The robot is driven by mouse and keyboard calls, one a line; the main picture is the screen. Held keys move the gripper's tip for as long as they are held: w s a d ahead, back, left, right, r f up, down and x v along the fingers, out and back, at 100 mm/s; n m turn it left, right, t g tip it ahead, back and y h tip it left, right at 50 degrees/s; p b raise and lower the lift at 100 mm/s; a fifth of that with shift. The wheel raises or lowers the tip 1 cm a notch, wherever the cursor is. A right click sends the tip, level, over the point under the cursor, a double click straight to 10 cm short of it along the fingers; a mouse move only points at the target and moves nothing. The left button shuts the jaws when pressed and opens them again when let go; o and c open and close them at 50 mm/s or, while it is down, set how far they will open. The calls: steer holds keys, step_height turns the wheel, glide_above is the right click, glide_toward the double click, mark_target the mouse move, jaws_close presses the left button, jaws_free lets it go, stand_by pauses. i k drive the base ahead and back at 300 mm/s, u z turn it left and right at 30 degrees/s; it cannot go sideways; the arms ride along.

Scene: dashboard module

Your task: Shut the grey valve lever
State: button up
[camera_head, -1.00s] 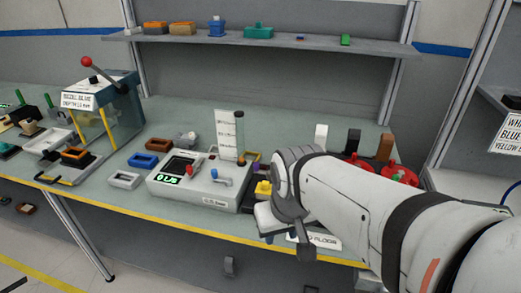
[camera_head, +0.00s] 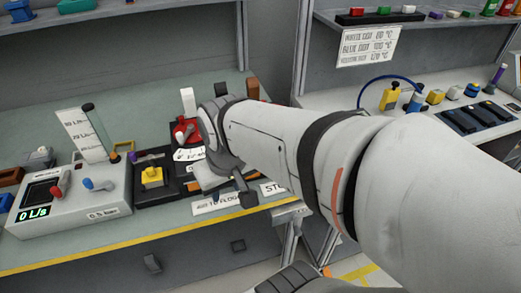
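I cannot clearly make out a grey valve lever; my arm covers part of the valve area. A red valve part (camera_head: 183,131) shows just left of my arm, with a white upright block (camera_head: 188,102) behind it. A brown upright block (camera_head: 252,88) stands beyond the arm. On the grey console (camera_head: 68,211) to the left are a red lever (camera_head: 60,188) and a blue lever (camera_head: 97,185). My gripper (camera_head: 222,190) is over the front of the bench, right of the yellow part (camera_head: 153,175). Its fingers are mostly hidden by the wrist, so its opening is unclear.
The console display reads 0 L/s, and a marked panel with a tube (camera_head: 95,125) stands behind it. Labels (camera_head: 216,203) lie along the bench's front edge. A second bench (camera_head: 445,115) with bottles and a dark panel is at the right. A shelf runs above at the back left.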

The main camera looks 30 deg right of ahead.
mark_target(298, 232)
steer(key=u, duration=0.1)
steer(key=k, duration=1.4)
steer(key=z, duration=0.55)
steer(key=i, duration=1)
steer(key=u, duration=0.05)
